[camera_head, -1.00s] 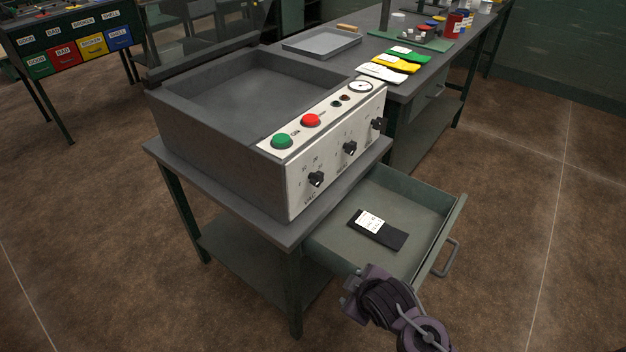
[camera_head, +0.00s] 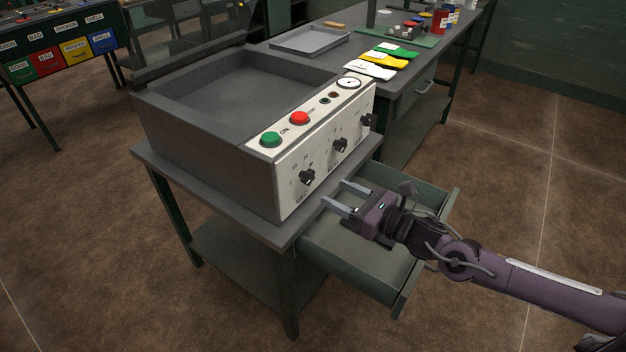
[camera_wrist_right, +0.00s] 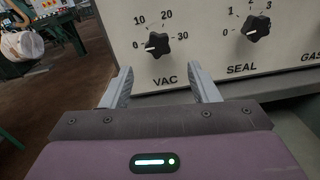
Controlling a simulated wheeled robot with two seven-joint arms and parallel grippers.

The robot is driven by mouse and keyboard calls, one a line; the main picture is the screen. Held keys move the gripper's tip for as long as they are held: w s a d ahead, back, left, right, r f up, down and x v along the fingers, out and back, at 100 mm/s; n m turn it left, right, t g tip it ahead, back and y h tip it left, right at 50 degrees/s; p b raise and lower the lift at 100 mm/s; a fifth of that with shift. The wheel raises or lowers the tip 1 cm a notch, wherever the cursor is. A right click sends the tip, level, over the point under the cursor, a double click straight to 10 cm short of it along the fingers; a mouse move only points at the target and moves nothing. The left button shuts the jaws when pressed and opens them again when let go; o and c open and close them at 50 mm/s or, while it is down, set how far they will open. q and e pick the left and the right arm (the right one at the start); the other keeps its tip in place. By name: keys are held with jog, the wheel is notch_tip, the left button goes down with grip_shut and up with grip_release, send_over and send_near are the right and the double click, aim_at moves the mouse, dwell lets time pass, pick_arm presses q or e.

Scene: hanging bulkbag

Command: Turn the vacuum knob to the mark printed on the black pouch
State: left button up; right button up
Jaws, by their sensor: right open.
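The black VAC knob (camera_head: 307,177) is the nearest of the knobs on the machine's white front panel. In the right wrist view the VAC knob (camera_wrist_right: 157,44) sits inside a scale marked 0, 10, 20, 30, its white pointer mark toward 0 at the left. My right gripper (camera_head: 335,192) is open and empty, its fingers pointing at the panel. In the wrist view its fingertips (camera_wrist_right: 160,74) are below and to either side of the VAC knob, apart from it. The black pouch is hidden behind my right gripper and arm. My left gripper is not in view.
The SEAL knob (camera_head: 340,145) and a third knob (camera_head: 368,121) are farther along the panel. Green (camera_head: 271,139) and red (camera_head: 299,118) buttons are on top. The open drawer (camera_head: 360,275) lies below my right arm. Coloured pouches (camera_head: 380,66) lie on the back bench.

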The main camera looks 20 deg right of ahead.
aim_at(311, 179)
jog(key=shift+n+y, duration=0.3)
jog(key=shift+n, duration=0.4)
jog(key=x, duration=0.7)
jog(key=shift+w+a+r+p, duration=0.15)
jog(key=shift+w+r+p, duration=0.05)
jog(key=shift+p, duration=0.1)
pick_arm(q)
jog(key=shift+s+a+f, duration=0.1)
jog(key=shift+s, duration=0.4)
pick_arm(e)
jog(key=c, duration=1)
